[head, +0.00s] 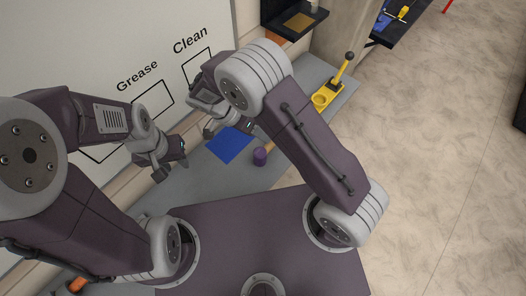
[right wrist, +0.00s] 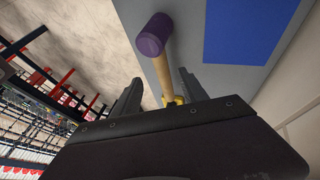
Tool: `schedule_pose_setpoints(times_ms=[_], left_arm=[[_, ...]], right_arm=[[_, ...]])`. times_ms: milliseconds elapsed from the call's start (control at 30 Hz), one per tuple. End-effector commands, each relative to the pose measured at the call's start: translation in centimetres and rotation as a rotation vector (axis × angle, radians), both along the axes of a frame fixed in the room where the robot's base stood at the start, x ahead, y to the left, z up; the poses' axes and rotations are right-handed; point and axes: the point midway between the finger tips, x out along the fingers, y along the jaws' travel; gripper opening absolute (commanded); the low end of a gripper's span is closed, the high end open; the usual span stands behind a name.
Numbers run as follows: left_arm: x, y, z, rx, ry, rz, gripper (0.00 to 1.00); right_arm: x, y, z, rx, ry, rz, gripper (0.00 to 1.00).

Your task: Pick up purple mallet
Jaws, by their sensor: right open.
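The purple mallet lies on the grey bench, with its purple head (head: 260,155) in front of my right arm in the head view. Part of its tan handle is hidden behind that arm. In the right wrist view the purple head (right wrist: 153,33) is at the top, and the handle runs down between the two dark fingers. My right gripper (head: 229,128) is open and empty, up and left of the mallet head in the head view; its fingers also show in the wrist view (right wrist: 160,90). My left gripper (head: 171,168) is left of the mallet, fingers apart and empty.
A blue square (head: 229,145) lies on the grey bench (head: 205,180) beside the mallet. A yellow base with a black-knobbed lever (head: 322,98) stands further along the bench. A white board marked Grease and Clean (head: 150,50) is behind. Open floor lies to the right.

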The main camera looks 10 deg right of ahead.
Motion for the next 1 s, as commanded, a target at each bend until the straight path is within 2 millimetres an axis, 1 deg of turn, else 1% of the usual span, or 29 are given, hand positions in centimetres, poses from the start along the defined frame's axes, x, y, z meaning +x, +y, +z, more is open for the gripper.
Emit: schedule_pose_setpoints(times_ms=[100, 200, 300, 433, 533, 633, 700, 800, 1000], left_arm=[[0.0, 0.0, 0.4, 0.0, 0.0, 0.0, 0.36], [0.0, 0.0, 1.1, 0.0, 0.0, 0.0, 0.36], [0.0, 0.0, 1.5, 0.0, 0.0, 0.0, 0.36], [0.0, 0.0, 1.5, 0.0, 0.0, 0.0, 0.36], [0.0, 0.0, 2.5, 0.0, 0.0, 0.0, 0.36], [0.0, 0.0, 3.8, 0.0, 0.0, 0.0, 0.36], [0.0, 0.0, 3.9, 0.0, 0.0, 0.0, 0.36], [0.0, 0.0, 4.0, 0.0, 0.0, 0.0, 0.36], [0.0, 0.0, 3.9, 0.0, 0.0, 0.0, 0.36]], right_arm=[[-0.1, -0.3, -0.3, -0.001, 0.001, -0.001, 0.51], [-0.2, -1.3, -1.6, -0.003, 0.005, -0.001, 0.51], [-0.2, -1.9, -2.8, -0.003, 0.003, -0.001, 0.51], [-0.2, -2.1, -3.3, 0.001, 0.001, 0.0, 0.51], [-0.3, -2.6, -3.9, -0.003, 0.003, -0.001, 0.51], [-0.4, -3.6, -5.5, -0.003, 0.005, -0.002, 0.51], [-0.3, -4.1, -6.8, -0.002, 0.003, -0.002, 0.51], [-0.3, -4.6, -7.6, 0.0, 0.001, -0.001, 0.51], [-0.3, -4.6, -7.9, 0.001, -0.001, -0.001, 0.51]])
